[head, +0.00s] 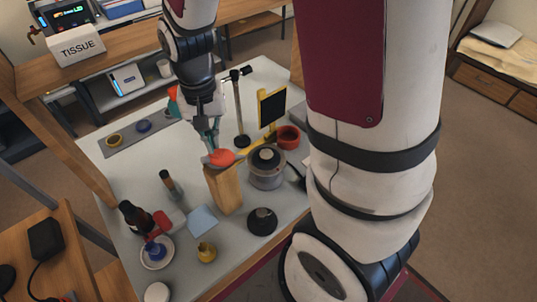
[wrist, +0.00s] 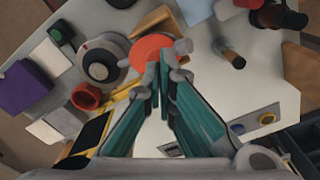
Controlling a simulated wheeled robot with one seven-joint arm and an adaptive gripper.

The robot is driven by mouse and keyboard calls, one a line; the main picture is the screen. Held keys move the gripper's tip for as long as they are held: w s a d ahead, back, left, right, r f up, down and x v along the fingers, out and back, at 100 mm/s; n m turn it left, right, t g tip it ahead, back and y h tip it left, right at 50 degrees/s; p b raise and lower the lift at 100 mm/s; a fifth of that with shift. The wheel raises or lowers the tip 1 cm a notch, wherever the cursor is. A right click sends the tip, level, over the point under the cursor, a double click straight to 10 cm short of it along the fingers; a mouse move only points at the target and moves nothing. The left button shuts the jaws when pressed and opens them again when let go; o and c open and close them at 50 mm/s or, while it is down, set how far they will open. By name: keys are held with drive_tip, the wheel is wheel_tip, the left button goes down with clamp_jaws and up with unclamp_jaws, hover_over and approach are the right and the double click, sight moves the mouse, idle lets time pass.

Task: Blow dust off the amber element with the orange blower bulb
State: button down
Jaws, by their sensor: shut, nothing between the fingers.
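My gripper (head: 214,143) is shut and empty, pointing down over the middle of the table. The orange blower bulb (head: 221,158) is directly below its fingertips, by the top of a wooden block (head: 224,190). In the wrist view the closed fingertips (wrist: 165,62) overlap the right edge of the bulb (wrist: 148,48); I cannot tell whether they touch it. A round amber element (head: 115,140) lies on a grey strip at the table's far left, beside a blue one (head: 144,126). In the wrist view the amber element (wrist: 238,128) is right of the fingers.
A grey jar (head: 267,170), a red cup (head: 288,136) and a yellow stand with a black panel (head: 272,107) are close right of the gripper. A dark bottle (head: 135,216) and brown cylinder (head: 171,186) stand front left. The table between them and the strip is clear.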

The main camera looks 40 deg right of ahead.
idle(0.4)
drive_tip(key=shift+r+p, duration=1.4)
drive_tip(key=shift+r, duration=1.05)
drive_tip(key=shift+r, duration=0.15)
drive_tip(key=s+r+n+t+b, duration=0.1)
drive_tip(key=s+r+n+t, duration=0.4)
drive_tip(key=s+r, duration=0.9)
wheel_tip(320, 180, up, 2)
drive_tip(key=shift+s+r+n+t, duration=0.15)
drive_tip(key=shift+s+n+t, duration=0.15)
drive_tip(key=shift+n, duration=0.2)
drive_tip(key=c, duration=2.3)
unclamp_jaws()
